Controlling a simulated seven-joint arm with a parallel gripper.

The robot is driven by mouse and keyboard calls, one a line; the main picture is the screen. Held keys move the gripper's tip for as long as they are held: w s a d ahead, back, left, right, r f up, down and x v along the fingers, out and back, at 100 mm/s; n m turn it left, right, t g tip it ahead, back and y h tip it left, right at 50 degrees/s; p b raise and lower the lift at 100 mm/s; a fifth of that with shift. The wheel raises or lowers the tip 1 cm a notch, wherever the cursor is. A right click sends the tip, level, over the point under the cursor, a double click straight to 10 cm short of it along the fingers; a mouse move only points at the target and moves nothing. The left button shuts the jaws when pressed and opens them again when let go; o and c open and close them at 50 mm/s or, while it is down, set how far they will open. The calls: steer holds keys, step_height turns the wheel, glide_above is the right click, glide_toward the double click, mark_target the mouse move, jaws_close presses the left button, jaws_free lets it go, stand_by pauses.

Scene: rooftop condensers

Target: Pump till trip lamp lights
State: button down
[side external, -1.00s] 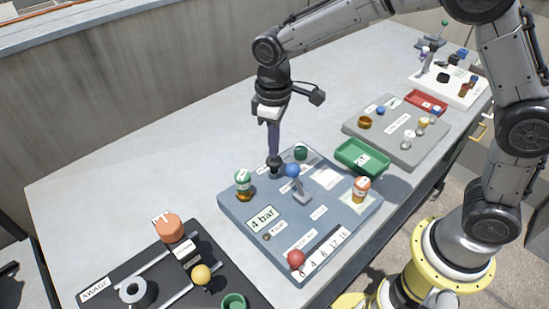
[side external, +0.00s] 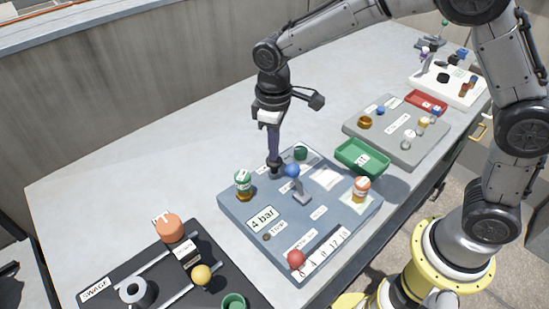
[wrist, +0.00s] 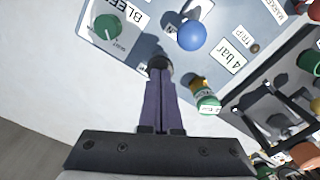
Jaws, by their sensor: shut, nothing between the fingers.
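The blue-grey pump board (side external: 235,208) lies on the bench. Its lever ends in a blue ball knob (side external: 292,170), which also shows in the wrist view (wrist: 192,36). A "4 bar" label (side external: 262,219) is on the board. Beside the TRIP label, a small round lamp (side external: 267,237) looks dark; it also shows in the wrist view (wrist: 255,48). My gripper (side external: 274,163) is shut and empty, pointing down just left of the blue knob. In the wrist view, its fingertips (wrist: 160,66) appear over a dark round part; contact cannot be told.
A green knob (side external: 300,152) by the BLEED label stands behind the lever. A green-and-orange bottle (side external: 243,185) stands left of my gripper. A red ball (side external: 296,258) sits by the numbered scale. A green tray (side external: 362,157) is to the right. The bench behind is clear.

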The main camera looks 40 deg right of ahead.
steer(key=shift+f, duration=0.25)
steer(key=shift+f, duration=1.1)
steer(key=shift+r, duration=1.9)
